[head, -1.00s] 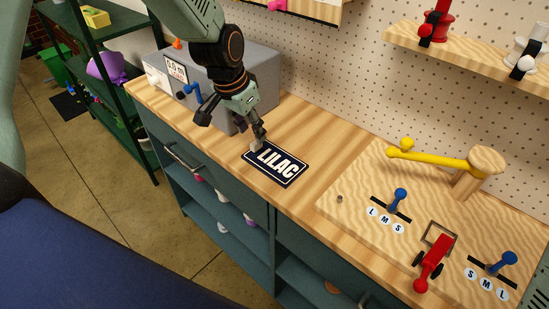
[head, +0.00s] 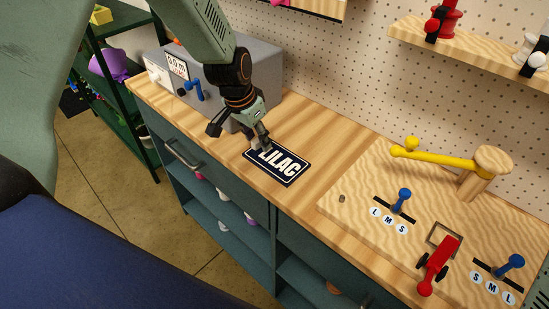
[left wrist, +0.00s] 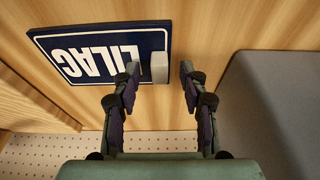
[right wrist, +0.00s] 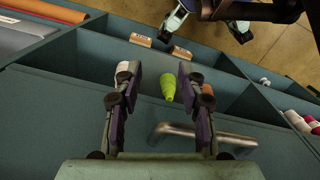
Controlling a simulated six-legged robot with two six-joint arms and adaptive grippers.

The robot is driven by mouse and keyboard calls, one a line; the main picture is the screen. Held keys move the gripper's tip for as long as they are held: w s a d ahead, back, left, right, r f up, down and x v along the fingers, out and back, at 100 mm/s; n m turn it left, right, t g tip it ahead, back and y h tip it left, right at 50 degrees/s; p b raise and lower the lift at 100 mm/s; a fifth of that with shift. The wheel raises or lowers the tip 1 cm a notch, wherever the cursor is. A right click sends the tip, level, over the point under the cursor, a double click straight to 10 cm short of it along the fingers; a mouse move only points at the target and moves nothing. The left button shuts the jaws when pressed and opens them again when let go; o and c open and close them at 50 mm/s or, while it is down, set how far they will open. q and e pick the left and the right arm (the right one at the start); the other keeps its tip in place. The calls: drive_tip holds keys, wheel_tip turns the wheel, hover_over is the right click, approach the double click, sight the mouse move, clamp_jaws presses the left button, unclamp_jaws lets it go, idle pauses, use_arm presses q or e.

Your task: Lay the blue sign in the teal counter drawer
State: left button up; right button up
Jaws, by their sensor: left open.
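The blue sign (head: 283,168), with a white border and the word LILAC, lies flat on the wooden counter top (head: 310,130). It shows in the left wrist view (left wrist: 80,60) with a pale grey block (left wrist: 159,67) at its end. The teal drawer front (head: 220,180) below the counter edge looks shut, with a metal handle (head: 184,155). My right gripper (right wrist: 160,80) is open, seen only in its wrist view.
A wooden board (head: 350,225) with a yellow arm (head: 430,155), blue knobs and a red lever (head: 437,265) lies right of the sign.

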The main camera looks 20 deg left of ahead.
use_arm(q)
drive_tip(key=shift+s+r, duration=0.1)
drive_tip(key=shift+s, duration=0.05)
drive_tip(key=c, duration=0.5)
clamp_jaws()
